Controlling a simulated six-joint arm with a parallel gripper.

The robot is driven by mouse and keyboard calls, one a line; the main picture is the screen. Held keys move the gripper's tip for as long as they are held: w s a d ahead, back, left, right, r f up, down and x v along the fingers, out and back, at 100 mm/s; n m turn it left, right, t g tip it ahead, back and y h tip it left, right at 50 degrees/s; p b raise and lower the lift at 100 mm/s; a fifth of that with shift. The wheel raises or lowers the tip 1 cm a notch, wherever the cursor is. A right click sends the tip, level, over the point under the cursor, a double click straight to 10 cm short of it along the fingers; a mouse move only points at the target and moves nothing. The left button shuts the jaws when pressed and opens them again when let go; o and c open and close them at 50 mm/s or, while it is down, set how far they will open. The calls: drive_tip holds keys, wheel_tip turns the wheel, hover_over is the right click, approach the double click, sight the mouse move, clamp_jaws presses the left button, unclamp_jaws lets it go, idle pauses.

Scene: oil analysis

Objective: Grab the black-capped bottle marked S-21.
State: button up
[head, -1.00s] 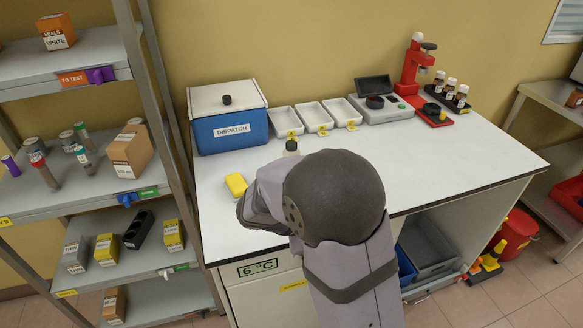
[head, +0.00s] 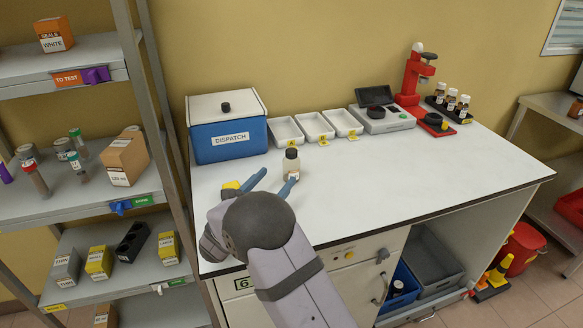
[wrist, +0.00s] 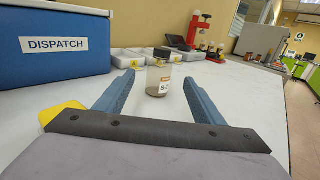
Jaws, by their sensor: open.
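A bottle with a dark cap (head: 291,163) stands upright on the white bench top.
A blue DISPATCH box (head: 228,132) stands at the back left, beside white trays (head: 314,126). The right bench top is clear.

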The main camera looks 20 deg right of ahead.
sight(287, 165)
drive_tip(key=shift+p+x, duration=0.5)
drive_tip(key=shift+x, duration=2.15)
drive_tip(key=shift+d, duration=0.15)
drive_tip(key=shift+p+x, duration=0.95)
drive_tip(key=shift+x, duration=1.55)
drive_tip(key=shift+f, duration=0.1)
drive_tip(key=shift+c, duration=0.4)
drive_tip(key=c, duration=1)
drive_tip(key=shift+c, duration=0.8)
